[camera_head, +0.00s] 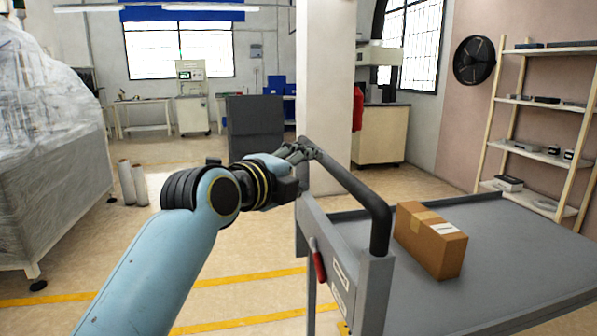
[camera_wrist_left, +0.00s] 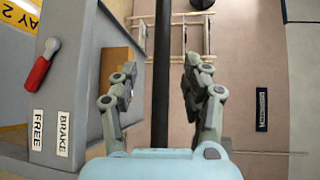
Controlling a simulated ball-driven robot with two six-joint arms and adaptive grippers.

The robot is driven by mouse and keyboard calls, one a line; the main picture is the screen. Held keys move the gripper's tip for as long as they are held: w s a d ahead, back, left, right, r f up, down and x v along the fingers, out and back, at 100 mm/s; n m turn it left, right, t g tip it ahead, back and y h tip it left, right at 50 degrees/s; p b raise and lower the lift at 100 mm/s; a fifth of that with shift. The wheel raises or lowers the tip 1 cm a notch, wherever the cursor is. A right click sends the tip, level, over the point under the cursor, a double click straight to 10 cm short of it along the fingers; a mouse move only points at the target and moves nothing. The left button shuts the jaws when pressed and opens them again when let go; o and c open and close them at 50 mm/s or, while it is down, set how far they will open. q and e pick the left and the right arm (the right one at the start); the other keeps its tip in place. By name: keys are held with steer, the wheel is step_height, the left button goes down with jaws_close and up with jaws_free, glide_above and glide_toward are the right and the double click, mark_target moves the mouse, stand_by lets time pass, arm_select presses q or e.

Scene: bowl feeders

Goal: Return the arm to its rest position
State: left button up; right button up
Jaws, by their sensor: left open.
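The wrist view shows the left gripper (camera_wrist_left: 162,78) open, one finger on each side of the upright-looking black handle bar (camera_wrist_left: 161,40). No finger visibly closes on the bar; I cannot tell whether any touches it. My right gripper is in neither view.
The grey cart (camera_head: 500,250) carries a cardboard box (camera_head: 431,240) and has a red brake lever (camera_head: 319,262). A wrapped machine (camera_head: 50,170) stands left, a shelf rack (camera_head: 535,150) right. Two pale rolls (camera_head: 133,183) stand on the floor. Floor left of the cart is clear.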

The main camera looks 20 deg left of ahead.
arm_select(q)
steer(key=shift+s+a+r, duration=0.1)
steer(key=shift+s, duration=0.5)
